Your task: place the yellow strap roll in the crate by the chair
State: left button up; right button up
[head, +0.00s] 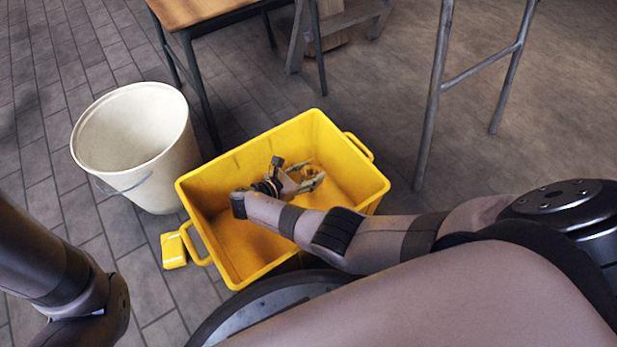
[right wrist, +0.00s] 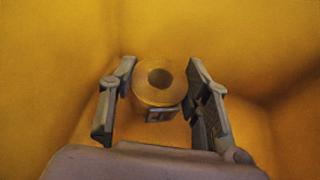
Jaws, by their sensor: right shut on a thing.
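The yellow crate (head: 345,137) stands on the floor in the head view, with a handle at each end. My right gripper (head: 312,181) is inside the crate, below its rim. In the right wrist view, the yellow strap roll (right wrist: 160,94) is between the fingers of my right gripper (right wrist: 162,95), which is shut on it. The roll has a dark centre hole and a small metal buckle at its lower edge. Yellow crate walls surround it. In the head view the roll is mostly hidden by the gripper. My left gripper is out of view.
A white bucket (head: 180,150) stands close to the crate's left side. A small yellow package (head: 174,250) lies on the floor by the crate's left handle. Wooden-topped furniture (head: 200,10) with metal legs is behind. A grey metal frame (head: 432,95) stands at the right.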

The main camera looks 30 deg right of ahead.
jog(key=shift+f, duration=0.1)
jog(key=shift+f+b, duration=0.45)
jog(key=shift+f, duration=0.1)
jog(key=o, duration=1.2)
